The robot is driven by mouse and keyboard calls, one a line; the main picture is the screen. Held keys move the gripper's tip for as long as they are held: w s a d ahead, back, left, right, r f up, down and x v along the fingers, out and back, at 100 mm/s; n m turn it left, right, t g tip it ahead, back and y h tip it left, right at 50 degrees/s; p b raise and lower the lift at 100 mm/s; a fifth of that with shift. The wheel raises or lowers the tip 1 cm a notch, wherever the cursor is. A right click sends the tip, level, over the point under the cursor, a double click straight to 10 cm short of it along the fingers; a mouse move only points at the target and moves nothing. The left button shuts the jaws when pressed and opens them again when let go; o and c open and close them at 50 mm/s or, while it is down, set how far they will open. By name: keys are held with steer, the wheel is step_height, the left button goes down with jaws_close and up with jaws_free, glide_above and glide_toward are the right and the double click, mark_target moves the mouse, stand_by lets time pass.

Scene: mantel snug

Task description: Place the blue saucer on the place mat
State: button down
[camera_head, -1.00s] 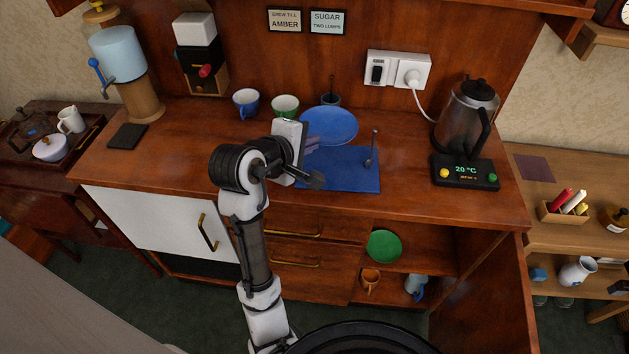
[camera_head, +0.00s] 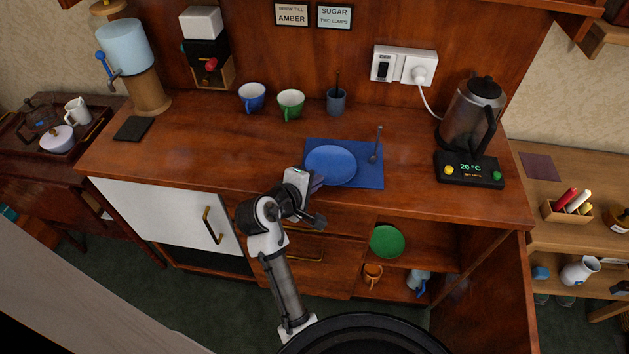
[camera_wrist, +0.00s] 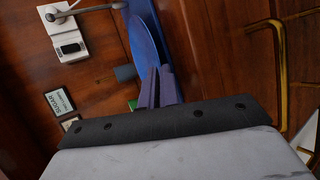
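The blue saucer (camera_head: 330,165) is over the blue place mat (camera_head: 371,180), level and low, and looks to be on it. It covers the mat's left and middle. My gripper (camera_head: 317,184) is at the saucer's front left rim, its purple fingers close together. In the wrist view the fingers (camera_wrist: 159,88) have the saucer's rim (camera_wrist: 143,42) between them, with only a narrow gap. The contact between saucer and mat is hidden.
A spoon (camera_head: 376,146) stands at the mat's right side. Behind are a blue cup (camera_head: 251,98), a green cup (camera_head: 290,105) and a grey-blue pot (camera_head: 336,102). A kettle (camera_head: 473,113) stands to the right. The counter left of the mat is clear.

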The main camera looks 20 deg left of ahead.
steer(key=c, duration=1.9)
jaws_free()
steer(key=shift+c, duration=0.2)
